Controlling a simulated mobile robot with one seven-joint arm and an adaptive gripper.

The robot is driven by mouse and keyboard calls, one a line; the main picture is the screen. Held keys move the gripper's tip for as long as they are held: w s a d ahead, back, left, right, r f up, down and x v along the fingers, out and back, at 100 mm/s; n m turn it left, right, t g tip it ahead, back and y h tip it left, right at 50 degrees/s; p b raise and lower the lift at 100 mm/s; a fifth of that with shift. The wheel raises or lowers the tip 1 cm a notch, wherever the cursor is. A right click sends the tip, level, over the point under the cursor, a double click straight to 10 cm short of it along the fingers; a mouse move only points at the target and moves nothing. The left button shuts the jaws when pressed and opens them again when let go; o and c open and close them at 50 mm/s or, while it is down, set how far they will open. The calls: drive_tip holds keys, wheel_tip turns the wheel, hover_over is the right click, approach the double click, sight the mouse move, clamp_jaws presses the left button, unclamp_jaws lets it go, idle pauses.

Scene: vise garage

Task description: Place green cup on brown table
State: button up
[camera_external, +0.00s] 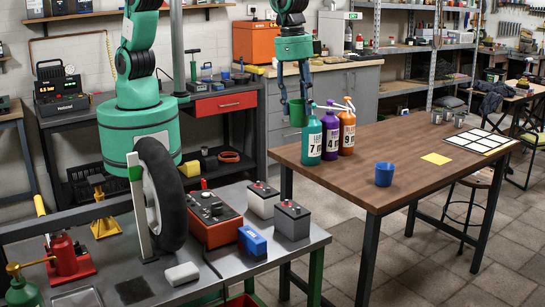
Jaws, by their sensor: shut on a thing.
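My gripper (294,97) hangs pointing down at the back left of the brown table (345,178). It is shut on a green cup (297,113), held in the air near the table's back left edge. The cup is just left of and behind the teal bottle, and appears above tabletop height. How far it is from the edge in depth I cannot tell. The fingertips are small in this view.
Teal (312,140), purple (330,135) and orange (347,130) pump bottles stand on the table's left end. A blue cup (384,174), a yellow sheet (436,158), several metal cups and a white grid (481,141) are also on it. The middle front is clear.

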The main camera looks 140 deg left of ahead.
drive_tip(key=s+a+n+p, duration=0.1)
drive_tip(key=s+a+n, duration=0.1)
drive_tip(key=s+a, duration=0.5)
drive_tip(key=s+a+n, duration=0.1)
drive_tip(key=s+a, duration=0.2)
drive_tip(key=a, duration=0.9)
drive_tip(key=s+a+n+p, duration=0.15)
drive_tip(key=s+a, duration=0.25)
drive_tip(key=a, duration=0.5)
drive_tip(key=s+a+n, duration=0.5)
drive_tip(key=s+a, duration=1.5)
drive_tip(key=s, duration=0.4)
wheel_tip(320, 180, down, 23)
drive_tip(key=shift+w+g+y+p, duration=0.15)
drive_tip(key=shift+g+y+p, duration=0.15)
drive_tip(key=shift+g, duration=0.1)
drive_tip(key=shift+r, duration=0.1)
drive_tip(key=w+a, duration=0.2)
drive_tip(key=a, duration=0.2)
drive_tip(key=w+a+f, duration=0.1)
drive_tip(key=w+a, duration=0.2)
drive_tip(key=a, duration=0.2)
drive_tip(key=w+a, duration=0.3)
drive_tip(key=a, duration=0.2)
drive_tip(key=shift+f, duration=0.25)
drive_tip(key=shift+c, duration=0.2)
